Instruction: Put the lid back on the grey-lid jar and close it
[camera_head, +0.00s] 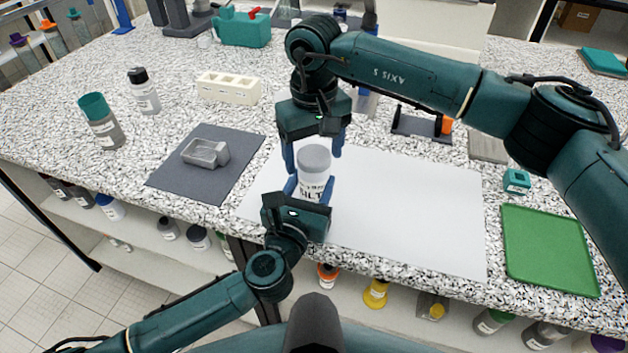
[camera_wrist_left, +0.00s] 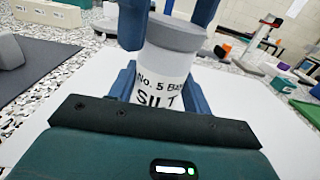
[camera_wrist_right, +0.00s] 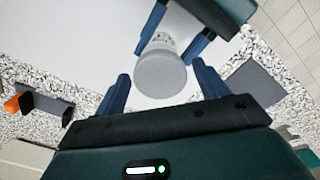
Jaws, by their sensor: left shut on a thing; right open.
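The jar (camera_head: 313,184) is white, with a label reading "No. 5" and "SILT", and stands upright over the white mat. Its grey lid (camera_head: 314,158) sits on top of the jar; whether it is screwed tight cannot be told. My left gripper (camera_head: 308,190) is shut on the jar's body from the near side, as the left wrist view (camera_wrist_left: 165,90) shows. My right gripper (camera_head: 315,150) is open above, its fingers on either side of the lid. In the right wrist view the lid (camera_wrist_right: 161,74) lies between and beyond the open fingers, apart from them.
The white mat (camera_head: 420,210) is mostly clear. A metal scoop (camera_head: 205,153) lies on a dark grey mat (camera_head: 180,192) at the left. A cream block with holes (camera_head: 228,88) and bottles (camera_head: 100,121) stand behind. A green tray (camera_head: 550,250) is at the right.

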